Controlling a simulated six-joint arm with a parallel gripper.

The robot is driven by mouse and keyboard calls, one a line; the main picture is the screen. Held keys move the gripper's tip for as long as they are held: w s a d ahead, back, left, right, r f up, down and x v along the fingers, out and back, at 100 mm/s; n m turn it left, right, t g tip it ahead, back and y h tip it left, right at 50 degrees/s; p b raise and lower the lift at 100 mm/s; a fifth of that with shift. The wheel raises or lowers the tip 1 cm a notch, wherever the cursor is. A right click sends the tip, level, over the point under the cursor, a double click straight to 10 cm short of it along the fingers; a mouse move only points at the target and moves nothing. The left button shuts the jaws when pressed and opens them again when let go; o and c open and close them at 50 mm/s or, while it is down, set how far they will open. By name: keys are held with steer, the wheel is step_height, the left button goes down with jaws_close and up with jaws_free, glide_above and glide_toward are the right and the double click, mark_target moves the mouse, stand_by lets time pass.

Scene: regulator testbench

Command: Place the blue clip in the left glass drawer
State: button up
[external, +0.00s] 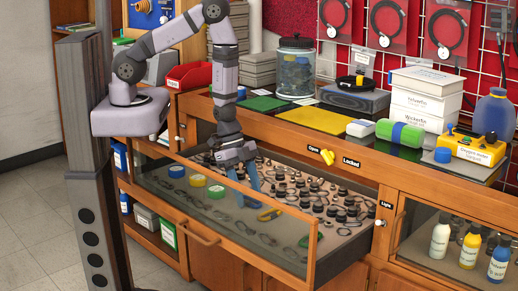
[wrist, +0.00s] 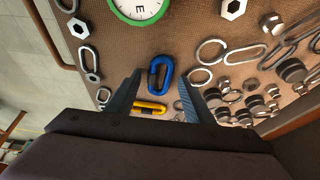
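The left glass drawer (external: 305,225) is pulled out, with many metal parts on its brown floor. My gripper (external: 251,181) reaches down into it. In the wrist view, the fingers of my gripper (wrist: 160,82) are spread wide, with nothing pinched between them. The blue clip (wrist: 153,78), an oval link, appears against the brown drawer floor between and just beyond the fingertips. It touches neither finger in this view. A yellow clip (wrist: 150,107) lies nearer, between the fingers; it also shows in the external view (external: 270,214). I cannot pick out the blue clip in the external view.
The drawer's glass front and wooden rim (external: 243,252) surround the gripper. Tape rolls and dark fittings (external: 330,200) crowd the drawer. The counter above holds a glass jar (external: 296,72), white boxes (external: 424,95) and a yellow meter (external: 472,148). A closed right drawer (external: 450,235) contains bottles.

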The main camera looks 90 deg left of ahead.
steer(key=shift+r, duration=0.1)
steer(key=shift+a+r, duration=0.1)
steer(key=shift+r, duration=0.35)
steer(key=p+v, duration=0.4)
steer(key=v, duration=0.7)
steer(key=shift+s, duration=0.1)
